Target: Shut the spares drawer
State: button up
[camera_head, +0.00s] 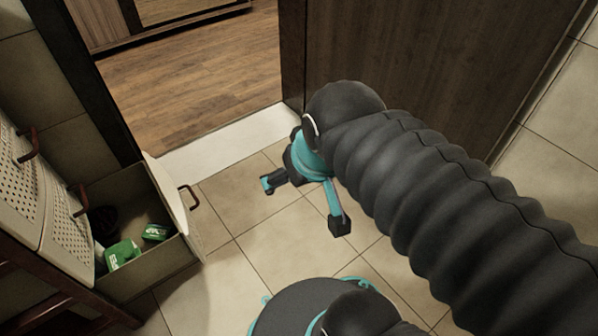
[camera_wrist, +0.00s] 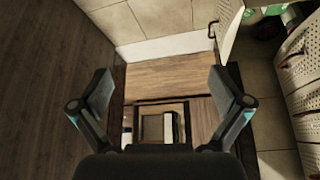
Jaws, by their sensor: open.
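The spares drawer (camera_head: 150,275) is pulled open from the cabinet at the left of the head view. Its pale front panel (camera_head: 168,200) carries a dark handle (camera_head: 188,197) and faces right. Green packets (camera_head: 123,254) and a dark item (camera_head: 103,221) lie inside. My gripper (camera_head: 303,205) is open and empty, to the right of the drawer front and apart from it, over the tiled floor. In the wrist view, my open fingers (camera_wrist: 163,92) have nothing between them. The drawer's front panel (camera_wrist: 230,24) shows at the upper right there, partly cut off.
The cabinet (camera_head: 50,215) has perforated fronts with dark red handles, above and beside the open drawer. A dark wooden door panel (camera_head: 420,70) stands behind my arm. A doorway with a pale threshold (camera_head: 220,138) opens onto wooden flooring. Tiles between gripper and drawer are clear.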

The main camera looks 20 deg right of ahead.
aim_at(143, 193)
jog(key=u, duration=2.15)
jog(key=k, duration=0.35)
jog(key=z, duration=1)
jog(key=k, duration=0.4)
jog(key=z, duration=0.95)
jog(key=i, duration=0.35)
jog(key=u, duration=0.3)
